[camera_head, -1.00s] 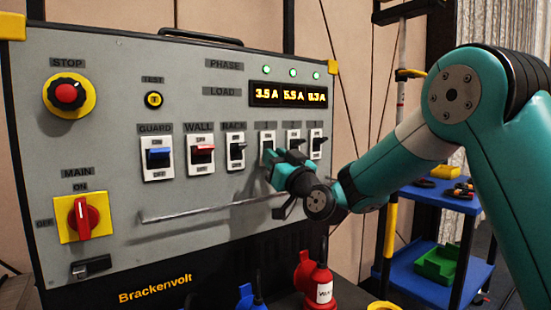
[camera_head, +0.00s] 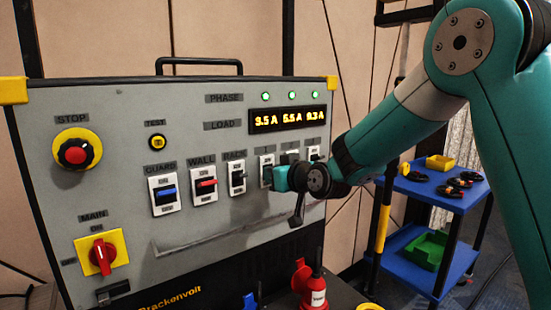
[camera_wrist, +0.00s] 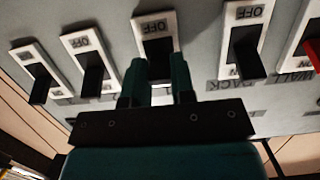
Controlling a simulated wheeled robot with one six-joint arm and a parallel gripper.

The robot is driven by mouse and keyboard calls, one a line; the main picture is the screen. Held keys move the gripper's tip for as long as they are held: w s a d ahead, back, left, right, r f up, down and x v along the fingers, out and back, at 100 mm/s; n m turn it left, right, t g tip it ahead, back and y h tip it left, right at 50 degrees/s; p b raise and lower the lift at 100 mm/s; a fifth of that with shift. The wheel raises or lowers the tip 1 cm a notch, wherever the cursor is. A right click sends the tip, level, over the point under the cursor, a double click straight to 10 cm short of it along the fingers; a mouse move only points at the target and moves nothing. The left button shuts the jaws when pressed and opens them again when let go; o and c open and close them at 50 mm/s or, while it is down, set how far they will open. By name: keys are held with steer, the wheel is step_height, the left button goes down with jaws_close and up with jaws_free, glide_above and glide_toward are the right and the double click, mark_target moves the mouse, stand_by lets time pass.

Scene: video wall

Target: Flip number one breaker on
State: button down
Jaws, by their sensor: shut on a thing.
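The number one breaker (camera_head: 266,161) is a black lever on a white plate, first in the row of three right of the rack breaker. My gripper (camera_head: 279,178) is at it in the head view and hides its lower part. In the wrist view, which is upside down, my two dark green fingers (camera_wrist: 157,78) are shut on either side of the number one breaker's black lever (camera_wrist: 156,50). Its OFF label shows at the top of that view. I cannot tell whether the lever is up or down.
The rack breaker (camera_head: 237,180), red wall breaker (camera_head: 206,184) and blue guard breaker (camera_head: 165,192) stand to the left. Breakers two (camera_wrist: 90,72) and three (camera_wrist: 40,82) are on the other side. A bar (camera_head: 200,238) runs below. A blue cart (camera_head: 436,190) stands right.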

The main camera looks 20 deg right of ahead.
steer(key=shift+r+g+p, duration=0.35)
steer(key=shift+g+p, duration=0.25)
steer(key=shift+p, duration=0.25)
steer(key=shift+f, duration=0.1)
steer(key=c, duration=1)
jaws_free()
steer(key=shift+o, duration=0.2)
steer(key=b+v, duration=0.2)
steer(key=v, duration=1.5)
steer(key=shift+a+r, duration=0.2)
steer(key=shift+r, duration=0.2)
steer(key=shift+s, duration=0.1)
